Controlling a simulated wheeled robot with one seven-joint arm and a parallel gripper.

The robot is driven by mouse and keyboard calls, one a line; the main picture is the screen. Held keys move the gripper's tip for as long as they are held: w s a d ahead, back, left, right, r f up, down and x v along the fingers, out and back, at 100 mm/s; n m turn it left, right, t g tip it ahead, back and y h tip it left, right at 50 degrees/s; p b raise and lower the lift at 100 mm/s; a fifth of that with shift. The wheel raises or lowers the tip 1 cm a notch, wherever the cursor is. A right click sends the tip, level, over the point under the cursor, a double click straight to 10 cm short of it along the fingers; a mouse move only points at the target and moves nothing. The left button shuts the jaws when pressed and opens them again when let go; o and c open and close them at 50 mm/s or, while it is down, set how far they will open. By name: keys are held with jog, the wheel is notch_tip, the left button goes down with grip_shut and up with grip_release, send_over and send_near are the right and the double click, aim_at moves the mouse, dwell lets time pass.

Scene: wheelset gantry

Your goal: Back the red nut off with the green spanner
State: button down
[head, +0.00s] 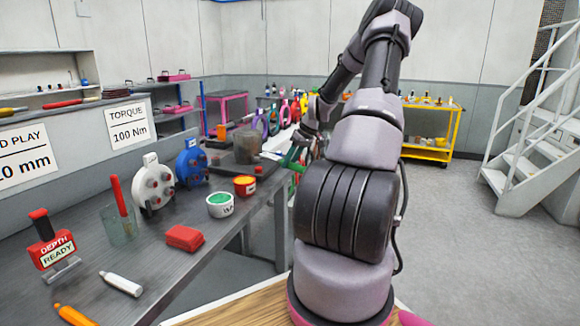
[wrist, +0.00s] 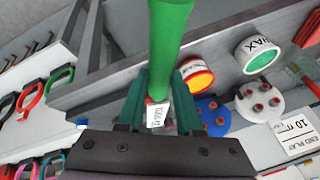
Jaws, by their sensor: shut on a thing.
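The green spanner (wrist: 170,35) is in my gripper (wrist: 160,100). In the wrist view its thick green shaft runs up out of the top edge between the two teal fingers, with a white label at its lower end; its working end is not clear to see. In the head view my gripper (head: 300,152) is beyond the bench's right edge, partly hidden by my arm. Red nuts show on the white hub plate (head: 153,187) and the blue hub plate (head: 191,165), both upright on the bench. Which red nut the task means I cannot tell. The spanner touches neither plate.
The grey bench (head: 165,262) carries a green-topped tub (head: 220,205), an orange-topped tub (head: 245,186), a red block (head: 184,238) and a cup with a red-handled tool (head: 119,218). Coloured spanners hang beyond my gripper.

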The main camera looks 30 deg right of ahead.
jog(key=shift+r, duration=2.55)
